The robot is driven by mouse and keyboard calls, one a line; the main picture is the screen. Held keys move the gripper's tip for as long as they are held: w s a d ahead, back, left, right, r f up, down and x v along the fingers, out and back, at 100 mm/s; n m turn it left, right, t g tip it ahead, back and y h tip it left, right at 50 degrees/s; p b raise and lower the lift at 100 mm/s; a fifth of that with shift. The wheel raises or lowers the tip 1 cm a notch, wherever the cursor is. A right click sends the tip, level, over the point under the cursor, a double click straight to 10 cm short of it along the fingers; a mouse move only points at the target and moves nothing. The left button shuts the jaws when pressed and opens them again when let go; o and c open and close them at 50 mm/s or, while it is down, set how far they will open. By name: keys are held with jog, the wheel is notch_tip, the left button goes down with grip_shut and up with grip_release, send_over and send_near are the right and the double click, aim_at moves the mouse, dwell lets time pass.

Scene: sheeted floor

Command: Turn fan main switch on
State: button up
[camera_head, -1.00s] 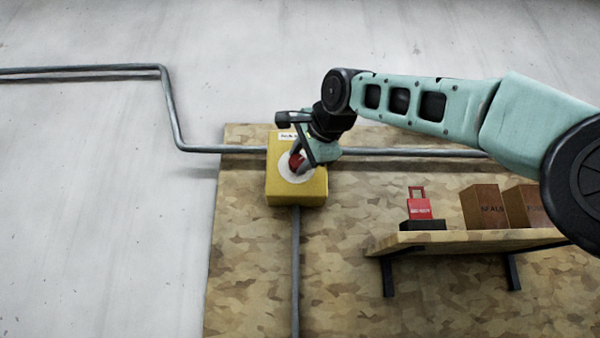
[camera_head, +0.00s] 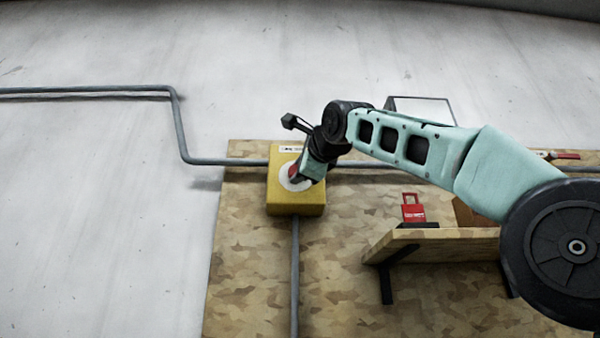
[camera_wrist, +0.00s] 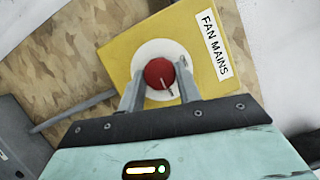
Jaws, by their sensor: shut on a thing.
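The fan main switch is a yellow box (camera_head: 290,203) mounted on a camouflage-patterned board in the head view. In the wrist view the yellow box (camera_wrist: 118,52) carries a white label (camera_wrist: 216,45) reading "FAN MAINS". Its red round knob (camera_wrist: 159,73) sits on a white disc and has a pale mark pointing toward the lower right of that view. My gripper (camera_wrist: 160,92) has one finger on each side of the knob and is shut on it. In the head view my gripper (camera_head: 300,178) covers much of the knob.
A wooden shelf (camera_head: 430,236) juts from the board to the right, below my arm. A red lockout-like item (camera_head: 413,211) and a partly hidden box stand on it. Grey conduit (camera_head: 215,161) runs along the wall and down from the yellow box.

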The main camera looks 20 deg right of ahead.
dwell(0.4)
jog(key=o, duration=1)
jog(key=shift+c, duration=0.2)
jog(key=shift+s, duration=0.15)
jog(key=s+d+f+b, duration=0.1)
jog(key=s+b, duration=0.5)
jog(key=s, duration=1.1)
jog(key=shift+d+f, duration=0.15)
jog(key=shift+f, duration=0.2)
